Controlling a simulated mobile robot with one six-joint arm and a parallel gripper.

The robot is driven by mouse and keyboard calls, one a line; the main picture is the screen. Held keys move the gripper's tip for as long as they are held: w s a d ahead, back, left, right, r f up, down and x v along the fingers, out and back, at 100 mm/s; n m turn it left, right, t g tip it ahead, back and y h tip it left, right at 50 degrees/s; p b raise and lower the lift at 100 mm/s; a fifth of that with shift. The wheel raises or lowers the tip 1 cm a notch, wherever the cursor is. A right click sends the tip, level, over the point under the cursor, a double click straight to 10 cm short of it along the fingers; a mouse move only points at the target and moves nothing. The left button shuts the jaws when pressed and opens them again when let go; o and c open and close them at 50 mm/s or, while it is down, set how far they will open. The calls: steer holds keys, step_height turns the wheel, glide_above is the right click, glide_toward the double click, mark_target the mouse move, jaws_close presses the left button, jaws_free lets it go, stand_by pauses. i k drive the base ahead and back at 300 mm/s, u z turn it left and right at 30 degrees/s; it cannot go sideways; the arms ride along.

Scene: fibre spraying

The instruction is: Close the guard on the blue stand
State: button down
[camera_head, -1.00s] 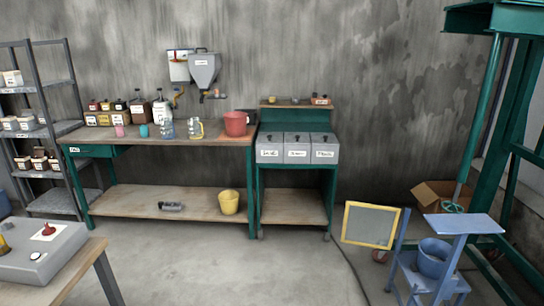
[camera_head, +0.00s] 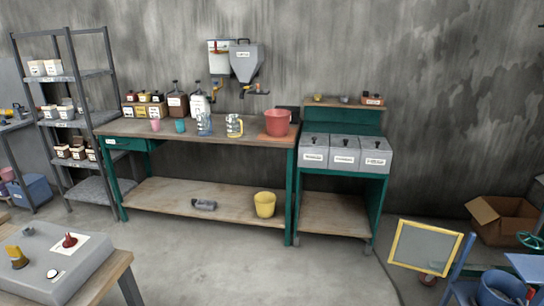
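The blue stand (camera_head: 459,287) is at the lower right of the head view, cut off by the right and bottom edges. A blue bucket (camera_head: 497,290) sits within it. The guard (camera_head: 424,246), a grey panel in a yellow frame, stands out to the left of the stand, swung away from its front and slightly tilted. A small red part (camera_head: 427,279) shows below the guard. My gripper is not in view.
A green workbench (camera_head: 205,133) with jars and jugs runs along the wall. A green cabinet (camera_head: 345,185) with grey bins stands beside it. A table with a grey control box (camera_head: 50,262) is at the lower left. An open cardboard box (camera_head: 500,217) lies behind the stand. The middle floor is clear.

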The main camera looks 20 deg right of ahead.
mark_target(460, 236)
steer(key=u, duration=0.15)
steer(key=i, duration=1.85)
steer(key=z, duration=0.7)
steer(key=i, duration=1.15)
steer(key=z, duration=0.5)
